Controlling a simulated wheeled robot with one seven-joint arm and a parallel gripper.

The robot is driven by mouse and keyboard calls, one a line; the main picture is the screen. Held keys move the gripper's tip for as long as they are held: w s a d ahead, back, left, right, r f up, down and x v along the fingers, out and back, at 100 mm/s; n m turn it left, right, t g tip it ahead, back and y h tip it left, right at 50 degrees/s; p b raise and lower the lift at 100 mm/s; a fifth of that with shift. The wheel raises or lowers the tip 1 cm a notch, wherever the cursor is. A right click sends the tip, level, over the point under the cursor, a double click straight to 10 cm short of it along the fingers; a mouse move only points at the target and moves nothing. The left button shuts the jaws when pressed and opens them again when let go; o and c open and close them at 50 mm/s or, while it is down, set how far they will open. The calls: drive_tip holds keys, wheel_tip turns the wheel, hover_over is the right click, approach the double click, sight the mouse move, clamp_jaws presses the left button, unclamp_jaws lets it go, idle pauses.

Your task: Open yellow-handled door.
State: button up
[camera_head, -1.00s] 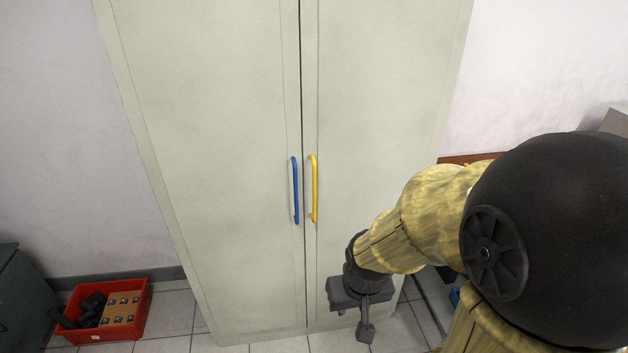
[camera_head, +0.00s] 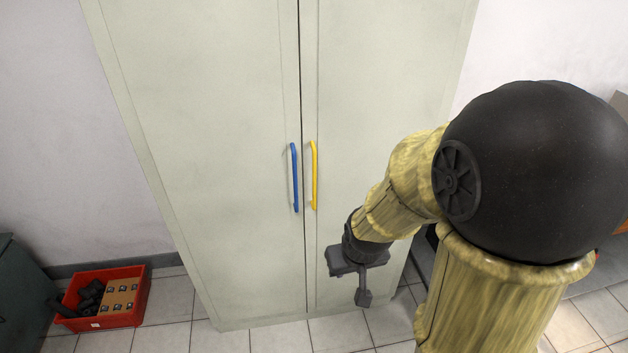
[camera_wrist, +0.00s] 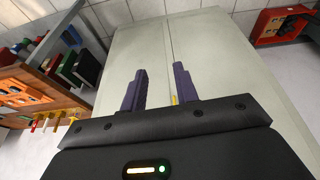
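A tall pale cabinet (camera_head: 230,120) with two shut doors stands ahead. The right door carries a vertical yellow handle (camera_head: 314,175); the left door carries a blue handle (camera_head: 294,178) close beside it. My gripper (camera_head: 350,285) is below and to the right of the yellow handle in the head view, apart from it. In the wrist view, my gripper's two dark fingers (camera_wrist: 160,88) are spread apart with nothing between them. A small bit of the yellow handle (camera_wrist: 174,100) shows just left of the right finger; the rest is hidden by the gripper.
A red crate (camera_head: 132,318) with dark items stands on the tiled floor (camera_head: 230,342) left of the cabinet. A dark green cabinet (camera_head: 22,295) is at the far left. The wrist view shows a wooden shelf (camera_wrist: 50,78) with several items beside the cabinet.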

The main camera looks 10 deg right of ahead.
sight(315, 181)
drive_tip(key=w+d+f+n+t+y, duration=0.1)
drive_tip(key=w+f+t, duration=0.2)
drive_tip(key=w+t, duration=0.4)
drive_tip(key=w+d+f+t+y, duration=0.1)
drive_tip(key=w+t, duration=0.5)
drive_tip(key=w, duration=0.7)
wheel_tip(315, 181, down, 2)
drive_tip(key=shift+d+n+t+y, duration=0.4)
drive_tip(key=shift+y, duration=0.4)
drive_tip(key=shift+w, duration=0.1)
drive_tip(key=w+a+p, duration=0.1)
drive_tip(key=w, duration=0.4)
drive_tip(key=w+a+p, duration=0.1)
drive_tip(key=w+p, duration=0.1)
drive_tip(key=w, duration=0.4)
drive_tip(key=w+a+p, duration=0.1)
drive_tip(key=w, duration=0.5)
drive_tip(key=shift+a, duration=0.2)
clamp_jaws()
